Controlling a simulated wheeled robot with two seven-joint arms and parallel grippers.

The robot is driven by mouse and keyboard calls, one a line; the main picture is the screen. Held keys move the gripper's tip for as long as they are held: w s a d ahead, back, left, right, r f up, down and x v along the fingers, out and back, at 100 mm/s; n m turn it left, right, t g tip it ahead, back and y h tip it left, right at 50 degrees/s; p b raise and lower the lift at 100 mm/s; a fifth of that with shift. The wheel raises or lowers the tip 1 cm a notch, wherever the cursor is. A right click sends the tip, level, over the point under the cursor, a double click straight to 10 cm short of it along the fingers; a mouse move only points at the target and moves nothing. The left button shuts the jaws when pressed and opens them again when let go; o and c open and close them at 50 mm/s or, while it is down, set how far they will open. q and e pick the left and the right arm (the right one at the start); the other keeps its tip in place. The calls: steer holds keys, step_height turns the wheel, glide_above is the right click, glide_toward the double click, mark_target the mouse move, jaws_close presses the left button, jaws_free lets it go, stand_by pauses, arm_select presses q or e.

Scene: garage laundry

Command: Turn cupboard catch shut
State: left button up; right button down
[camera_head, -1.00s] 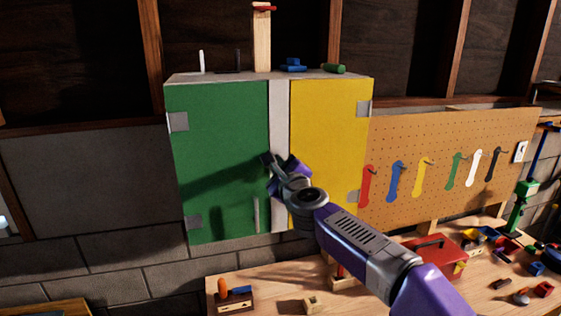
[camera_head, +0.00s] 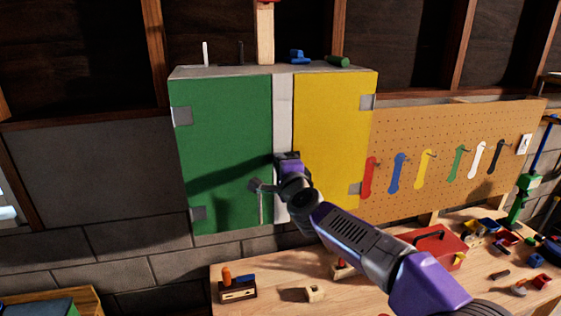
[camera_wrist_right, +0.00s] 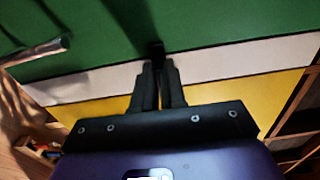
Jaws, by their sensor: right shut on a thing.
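The wall cupboard has a green door (camera_head: 225,130) on the left and a yellow door (camera_head: 330,130) on the right, with a pale strip (camera_head: 282,110) between them. My right gripper (camera_head: 257,186) is at the green door's inner edge, in front of the strip, its arm coming from the lower right. In the right wrist view its fingers (camera_wrist_right: 158,80) are closed together on a small dark piece, apparently the catch (camera_wrist_right: 157,50). The fingers and wrist hide most of the catch, so its angle is unclear. Both doors look closed. My left gripper is out of view.
A grey bar handle (camera_head: 261,208) stands on the green door just below my right gripper. Below is a workbench (camera_head: 290,278) with a red toolbox (camera_head: 440,245) and small items. A pegboard (camera_head: 400,130) with coloured tools is to the right.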

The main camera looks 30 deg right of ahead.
stand_by(0.5)
steer(key=c, duration=1.2)
jaws_free()
steer(key=v, duration=0.7)
steer(key=shift+s, duration=0.3)
